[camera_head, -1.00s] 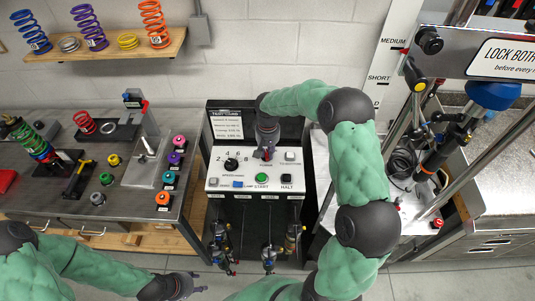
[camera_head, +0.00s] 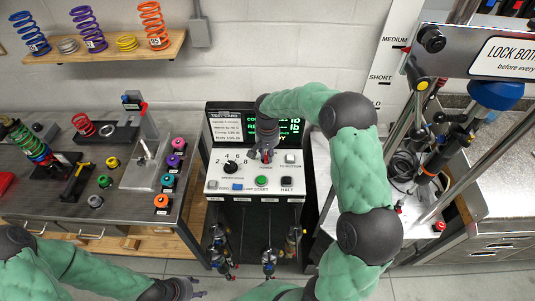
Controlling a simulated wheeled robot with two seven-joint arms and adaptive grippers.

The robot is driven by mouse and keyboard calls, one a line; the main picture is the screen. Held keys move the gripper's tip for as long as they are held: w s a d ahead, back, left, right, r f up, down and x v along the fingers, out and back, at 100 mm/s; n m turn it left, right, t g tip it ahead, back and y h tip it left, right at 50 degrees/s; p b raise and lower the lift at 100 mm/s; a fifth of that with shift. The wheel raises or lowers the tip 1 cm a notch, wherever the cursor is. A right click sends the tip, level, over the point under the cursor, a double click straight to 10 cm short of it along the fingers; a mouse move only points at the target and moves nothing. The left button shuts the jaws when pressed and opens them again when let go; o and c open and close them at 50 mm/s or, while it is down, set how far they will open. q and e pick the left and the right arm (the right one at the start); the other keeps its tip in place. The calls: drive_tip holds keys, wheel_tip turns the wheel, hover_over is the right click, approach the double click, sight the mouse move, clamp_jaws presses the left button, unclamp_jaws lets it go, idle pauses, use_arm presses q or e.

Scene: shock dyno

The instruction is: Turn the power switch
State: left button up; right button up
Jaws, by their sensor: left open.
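The control panel (camera_head: 212,186) of the test console stands in the middle. A "POWER" label shows on it just below my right gripper (camera_head: 267,157), which points down at the panel's upper middle. The power switch itself is mostly hidden by that gripper, with a little red showing at the fingertips. I cannot tell whether the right fingers are shut on it. The screen (camera_head: 292,128) behind my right arm is lit with green text. My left gripper (camera_head: 195,287) is open and empty at the bottom, well away from the panel.
The panel also has a speed knob (camera_head: 231,168), a green start button (camera_head: 262,180), a black halt button (camera_head: 287,182) and a blue button (camera_head: 238,187). A workbench with springs and tools is at left; the shock dyno (camera_head: 490,95) is at right.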

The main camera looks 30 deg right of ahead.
drive_tip(key=o, duration=0.3)
wheel_tip(320, 180, up, 12)
drive_tip(key=shift+f, duration=0.1)
idle(0.5)
idle(0.4)
